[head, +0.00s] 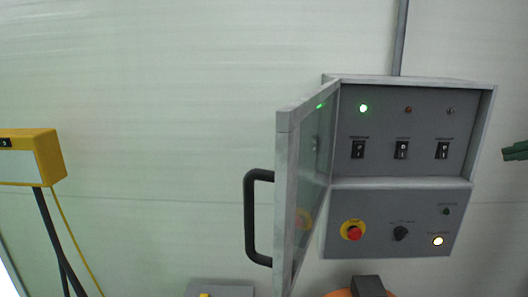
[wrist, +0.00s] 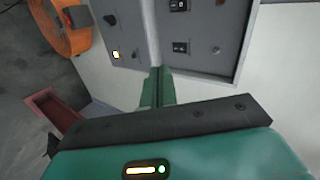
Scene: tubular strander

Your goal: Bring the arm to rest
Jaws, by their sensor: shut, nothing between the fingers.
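My gripper (wrist: 157,86) shows in the wrist view with its two green fingers together and nothing between them. They point toward the grey control box (wrist: 195,40), apparently a little short of it. In the head view only green finger ends (head: 515,151) show at the right edge, to the right of the control box (head: 400,182). The rest of my arm is out of view there.
The box's glazed door (head: 285,200) stands swung open, its black handle (head: 251,217) to the left. The box has switches, a red stop button (head: 353,230) and a lit green lamp (head: 363,108). A yellow unit (head: 48,157) stands far left. An orange reel (wrist: 62,28) and red tray (wrist: 52,110) show too.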

